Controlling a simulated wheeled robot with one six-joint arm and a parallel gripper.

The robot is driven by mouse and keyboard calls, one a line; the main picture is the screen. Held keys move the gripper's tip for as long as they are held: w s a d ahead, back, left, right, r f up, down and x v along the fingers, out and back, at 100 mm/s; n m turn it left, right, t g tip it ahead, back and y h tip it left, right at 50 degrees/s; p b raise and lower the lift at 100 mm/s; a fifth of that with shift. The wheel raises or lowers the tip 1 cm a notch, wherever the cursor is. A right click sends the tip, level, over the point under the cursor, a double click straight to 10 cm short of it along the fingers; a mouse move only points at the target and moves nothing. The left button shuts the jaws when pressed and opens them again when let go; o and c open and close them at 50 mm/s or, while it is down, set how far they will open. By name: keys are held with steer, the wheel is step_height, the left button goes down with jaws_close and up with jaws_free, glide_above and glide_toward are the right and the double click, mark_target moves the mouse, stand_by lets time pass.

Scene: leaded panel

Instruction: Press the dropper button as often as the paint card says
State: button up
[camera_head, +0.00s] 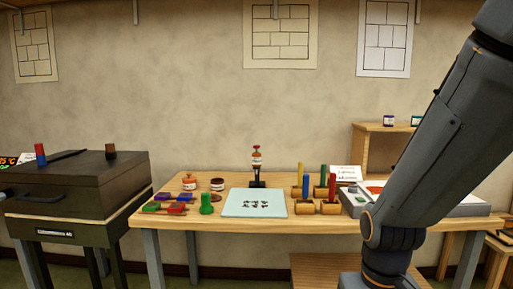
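A small upright device with a red top and an orange-and-white body (257,155) stands on a black stand at the back middle of the wooden table; it looks like the dropper. Its button is too small to make out. A white card (345,173) with small dark lettering stands at the back right of the table; I cannot read it or tell whether it is the paint card. A pale blue board (235,207) with dark marks lies at the table's front middle. My arm crosses the right side, in front of part of the table. My gripper is out of view.
Left of the board are a green knobbed piece (206,204), several coloured blocks and small jars. Right of it, several coloured sticks stand in wooden blocks. A grey tray (470,208) is partly behind my arm. A dark kiln-like box (75,180) stands left of the table (330,226).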

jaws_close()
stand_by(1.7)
